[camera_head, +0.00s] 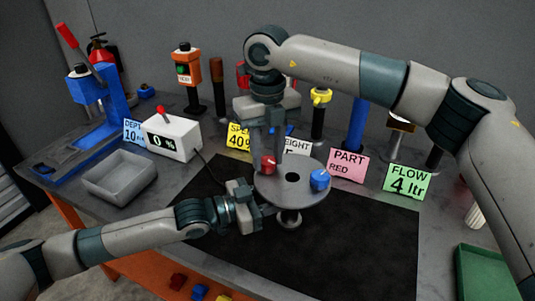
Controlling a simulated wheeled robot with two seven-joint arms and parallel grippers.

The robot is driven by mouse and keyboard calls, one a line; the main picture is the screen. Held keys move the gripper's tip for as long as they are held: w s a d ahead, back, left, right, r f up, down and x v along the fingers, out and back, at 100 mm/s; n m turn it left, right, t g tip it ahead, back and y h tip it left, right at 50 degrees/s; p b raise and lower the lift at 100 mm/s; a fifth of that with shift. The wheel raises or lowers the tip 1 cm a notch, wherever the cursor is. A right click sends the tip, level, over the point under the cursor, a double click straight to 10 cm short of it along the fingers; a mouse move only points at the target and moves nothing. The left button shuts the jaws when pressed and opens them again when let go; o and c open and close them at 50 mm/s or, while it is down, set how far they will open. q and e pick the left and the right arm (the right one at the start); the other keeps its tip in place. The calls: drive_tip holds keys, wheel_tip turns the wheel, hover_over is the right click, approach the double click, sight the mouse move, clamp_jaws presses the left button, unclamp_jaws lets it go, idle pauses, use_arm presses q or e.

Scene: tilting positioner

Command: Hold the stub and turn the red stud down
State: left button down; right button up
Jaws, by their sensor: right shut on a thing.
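The positioner's round grey disc (292,193) stands on a short post over the black mat, with a dark hole near its middle. The red stud (267,166) is on the disc's left back part, and a blue stud (320,180) is on its right. My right gripper (266,154) reaches down from above, shut on the red stud. My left gripper (264,210) points right at the disc's lower left edge. Its fingertips are small and partly hidden there, so I cannot tell whether they hold the stub, which I cannot make out clearly.
A grey tray (120,178), a white display box (172,137) and a blue press (98,105) stand to the left. Label cards, including the pink one (347,165) and green one (407,183), stand behind the disc. A green bin (482,270) is at right. The front mat (350,245) is clear.

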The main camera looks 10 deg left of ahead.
use_arm(q)
drive_tip(key=shift+f, duration=0.1)
use_arm(e)
drive_tip(key=m, duration=0.4)
drive_tip(key=shift+r+m, duration=0.15)
drive_tip(key=shift+m, duration=0.15)
use_arm(q)
drive_tip(key=shift+s, duration=0.1)
use_arm(e)
drive_tip(key=m, duration=0.3)
drive_tip(key=shift+w+m, duration=0.1)
drive_tip(key=shift+m, duration=0.3)
drive_tip(key=m, duration=0.3)
use_arm(q)
drive_tip(key=shift+f, duration=0.1)
use_arm(e)
drive_tip(key=shift+m, duration=2)
drive_tip(key=shift+r, duration=0.1)
drive_tip(key=o, duration=1)
drive_tip(key=shift+o, duration=0.2)
